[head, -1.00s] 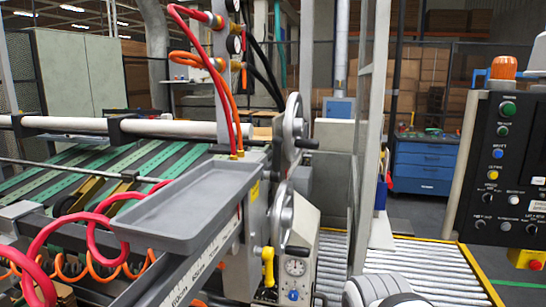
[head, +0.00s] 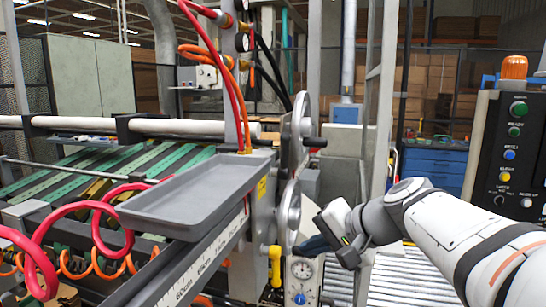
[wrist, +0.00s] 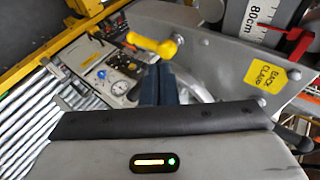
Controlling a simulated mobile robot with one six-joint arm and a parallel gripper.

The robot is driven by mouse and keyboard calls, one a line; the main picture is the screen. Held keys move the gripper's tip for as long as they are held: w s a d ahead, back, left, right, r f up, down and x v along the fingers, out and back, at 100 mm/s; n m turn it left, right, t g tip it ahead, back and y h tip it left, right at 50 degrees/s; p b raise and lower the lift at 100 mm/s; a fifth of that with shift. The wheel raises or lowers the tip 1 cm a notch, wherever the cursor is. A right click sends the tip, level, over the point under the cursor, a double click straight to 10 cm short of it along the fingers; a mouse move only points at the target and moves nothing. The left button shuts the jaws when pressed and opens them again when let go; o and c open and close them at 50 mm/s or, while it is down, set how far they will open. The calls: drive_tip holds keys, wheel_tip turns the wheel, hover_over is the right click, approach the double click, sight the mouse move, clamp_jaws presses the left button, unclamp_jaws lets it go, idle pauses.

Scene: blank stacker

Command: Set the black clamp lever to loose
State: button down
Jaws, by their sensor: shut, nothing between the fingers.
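My gripper (head: 312,246) is beside the lower grey handwheel (head: 290,207) in the head view. Its dark blue fingers also show in the wrist view (wrist: 158,84); they are together and hold nothing. A yellow label reading BACK CLAMP (wrist: 266,73) is on the grey machine plate, right of the fingers in the wrist view. A dark bar (wrist: 296,139) shows at the right edge below that label, partly cut off; I cannot tell if it is the black clamp lever. No black clamp lever is clearly seen in the head view, and its setting cannot be read.
A yellow lever (head: 274,263) stands left of a gauge panel (head: 303,272); it also shows beyond the fingers in the wrist view (wrist: 152,45). An upper handwheel (head: 303,118) and a grey tray (head: 190,200) are close by. The roller conveyor (head: 387,275) lies under my arm.

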drive_tip(key=w+d+r+m+t+y, duration=0.1)
drive_tip(key=w+d+r+t, duration=0.1)
drive_tip(key=r, duration=0.3)
drive_tip(key=w+d+r+m+t+y+b, duration=0.1)
drive_tip(key=w+d+r+t, duration=0.1)
drive_tip(key=w+d+r, duration=0.1)
drive_tip(key=w+d+r+m+t+y, duration=0.1)
drive_tip(key=w+d+r+t+y, duration=0.1)
drive_tip(key=w+r, duration=0.2)
wheel_tip(320, 180, up, 4)
drive_tip(key=shift+w+d+f+m+t+b, duration=0.15)
drive_tip(key=shift+w+m+t+b, duration=0.15)
drive_tip(key=shift+m+t, duration=0.1)
drive_tip(key=p+x, duration=0.4)
drive_tip(key=x, duration=0.6)
drive_tip(key=s+a, duration=0.2)
drive_tip(key=s, duration=0.1)
drive_tip(key=shift+s+a+p, duration=0.1)
drive_tip(key=shift+s+p, duration=0.2)
drive_tip(key=shift+p, duration=0.05)
drive_tip(key=shift+d+f+b, duration=0.25)
drive_tip(key=shift+b, duration=0.65)
